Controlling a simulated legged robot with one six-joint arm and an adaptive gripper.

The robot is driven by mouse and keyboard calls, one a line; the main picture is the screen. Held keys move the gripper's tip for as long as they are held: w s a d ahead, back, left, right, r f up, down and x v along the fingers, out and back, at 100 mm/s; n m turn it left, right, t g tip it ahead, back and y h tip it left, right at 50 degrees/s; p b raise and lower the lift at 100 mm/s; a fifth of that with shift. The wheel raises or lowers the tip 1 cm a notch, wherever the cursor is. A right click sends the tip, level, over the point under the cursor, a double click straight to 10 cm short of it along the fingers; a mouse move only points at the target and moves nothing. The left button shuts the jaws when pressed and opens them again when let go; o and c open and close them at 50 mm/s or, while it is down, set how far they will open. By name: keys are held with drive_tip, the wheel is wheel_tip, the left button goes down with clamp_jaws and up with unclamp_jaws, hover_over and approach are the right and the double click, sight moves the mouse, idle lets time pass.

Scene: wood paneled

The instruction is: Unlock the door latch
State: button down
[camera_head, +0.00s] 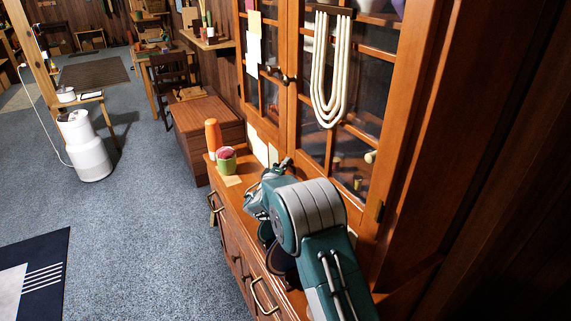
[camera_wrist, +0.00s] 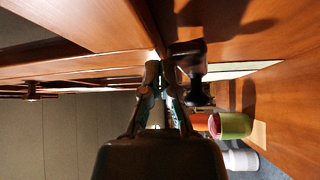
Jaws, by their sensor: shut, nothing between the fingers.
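The wooden cabinet doors with glass panes (camera_head: 290,110) stand closed at the centre of the head view, with two dark knobs (camera_head: 277,75) near their meeting edge. My gripper (camera_head: 284,163) is low by the doors, just above the cabinet's counter, partly hidden by my arm. In the wrist view my gripper (camera_wrist: 163,72) is shut and empty, its fingertips close to the wooden door edge. A dark latch-like piece (camera_wrist: 187,56) is right beside the fingertips; I cannot tell whether they touch. No latch shows clearly in the head view.
A green pot (camera_head: 227,160) and an orange bottle (camera_head: 213,136) stand on the counter beyond my gripper. Drawers with brass handles (camera_head: 264,296) are below. White looped cords (camera_head: 328,75) hang on the right door.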

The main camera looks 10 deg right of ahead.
drive_tip(key=v, duration=1.2)
drive_tip(key=shift+w+a, duration=0.1)
drive_tip(key=shift+w, duration=0.05)
